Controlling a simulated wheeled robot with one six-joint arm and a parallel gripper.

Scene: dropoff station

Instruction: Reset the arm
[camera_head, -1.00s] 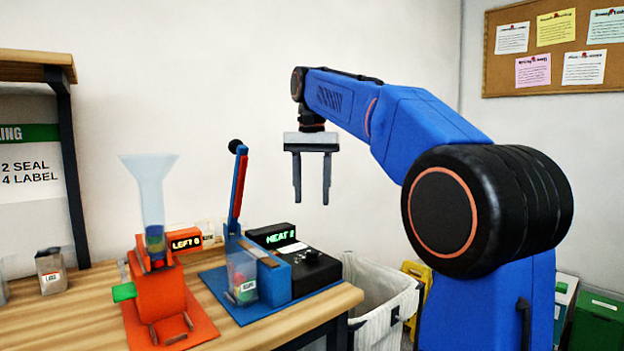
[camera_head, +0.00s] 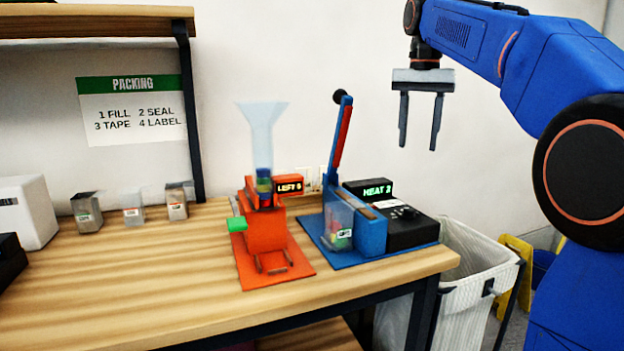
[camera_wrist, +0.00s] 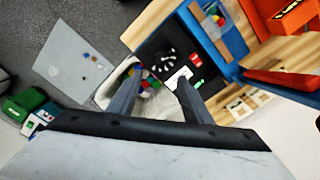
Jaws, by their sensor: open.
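My gripper (camera_head: 420,122) hangs from the blue arm at the upper right of the head view, fingers pointing down. It is open and empty, in the air above and to the right of the blue heat sealer (camera_head: 368,232). In the wrist view my two fingers (camera_wrist: 152,92) are apart with nothing held between them. The white bin and the sealer's black box (camera_wrist: 165,55) lie below them.
An orange filler (camera_head: 265,230) with a clear funnel stands on the wooden table (camera_head: 150,290). The sealer's lever (camera_head: 340,135) is raised, and a clear pouch (camera_head: 337,228) stands at its front. Several pouches (camera_head: 133,215) are at the left. A white bin (camera_head: 470,285) stands right of the table.

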